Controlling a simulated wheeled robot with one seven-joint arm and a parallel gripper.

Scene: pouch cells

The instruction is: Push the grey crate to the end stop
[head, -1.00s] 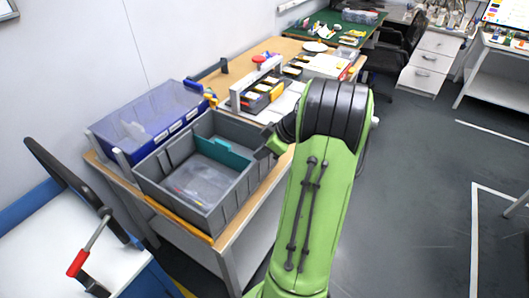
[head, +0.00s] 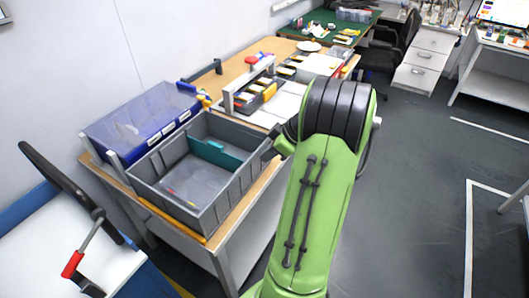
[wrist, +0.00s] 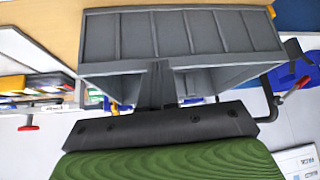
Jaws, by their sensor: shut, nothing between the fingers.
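The grey crate (head: 219,201) sits on the wooden-topped table, with a green divider (head: 214,152) and small red items inside. In the wrist view the crate's ribbed wall (wrist: 115,38) fills the upper middle. My gripper (wrist: 157,72) is shut and empty, its dark fingers close to that wall. I cannot tell whether they touch it. In the head view my gripper (head: 272,147) is beside the crate's right corner, partly hidden by my arm. A yellow strip (head: 186,226) runs along the crate's near side; I cannot tell whether this is the end stop.
A blue box with a clear lid (head: 145,120) stands along the crate's wall side. A grey rack with yellow and black items (head: 252,95) stands beyond the crate. A white bench with a red-handled tool (head: 73,264) is at the near left. The floor to the right is clear.

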